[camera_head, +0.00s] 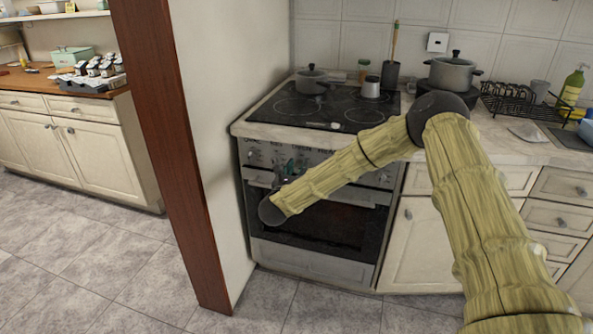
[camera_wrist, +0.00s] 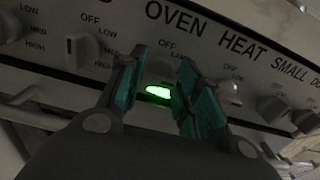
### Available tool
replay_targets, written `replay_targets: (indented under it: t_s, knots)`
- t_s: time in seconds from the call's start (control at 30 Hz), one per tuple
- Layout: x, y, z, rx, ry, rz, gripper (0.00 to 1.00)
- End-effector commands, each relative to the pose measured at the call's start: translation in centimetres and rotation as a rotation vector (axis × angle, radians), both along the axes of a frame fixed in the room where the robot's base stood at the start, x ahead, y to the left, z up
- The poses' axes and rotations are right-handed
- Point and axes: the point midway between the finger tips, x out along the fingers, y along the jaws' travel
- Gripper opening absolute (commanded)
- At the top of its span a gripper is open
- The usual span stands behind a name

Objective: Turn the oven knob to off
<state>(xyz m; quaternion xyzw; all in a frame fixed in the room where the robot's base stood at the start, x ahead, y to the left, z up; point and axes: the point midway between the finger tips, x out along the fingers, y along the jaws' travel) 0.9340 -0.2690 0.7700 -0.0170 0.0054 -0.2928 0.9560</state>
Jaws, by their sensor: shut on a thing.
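The oven's control panel (camera_wrist: 222,52) fills the wrist view, with "OVEN HEAT" lettering above a row of grey knobs. My gripper (camera_wrist: 160,82) has its two teal fingers on either side of the oven knob (camera_wrist: 160,68) beneath an "OFF" label, and it is shut on that knob. A bright green patch shows between the fingers. The fingers hide most of the knob, so its setting is unclear. In the head view my gripper (camera_head: 285,168) is at the left part of the panel on the oven (camera_head: 325,265), largely behind my arm.
Other knobs flank the held one, at left (camera_wrist: 82,50) and right (camera_wrist: 272,108). The oven door handle (camera_head: 345,193) runs below the panel. A wall (camera_head: 210,130) stands close to the oven's left. Pots stand on the cooktop (camera_head: 330,108). The floor in front is clear.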

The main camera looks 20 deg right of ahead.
Motion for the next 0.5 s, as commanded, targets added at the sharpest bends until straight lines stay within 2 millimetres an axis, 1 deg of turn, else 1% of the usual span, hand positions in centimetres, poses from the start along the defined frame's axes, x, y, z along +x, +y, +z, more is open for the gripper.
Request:
replay_targets:
  t_s: [0.27, 0.5]
  knots:
    - [0.12, 0.15, 0.00, -0.136, 0.090, 0.003, 0.10]
    - [0.17, 0.21, -0.01, -0.319, 0.213, 0.002, 0.10]
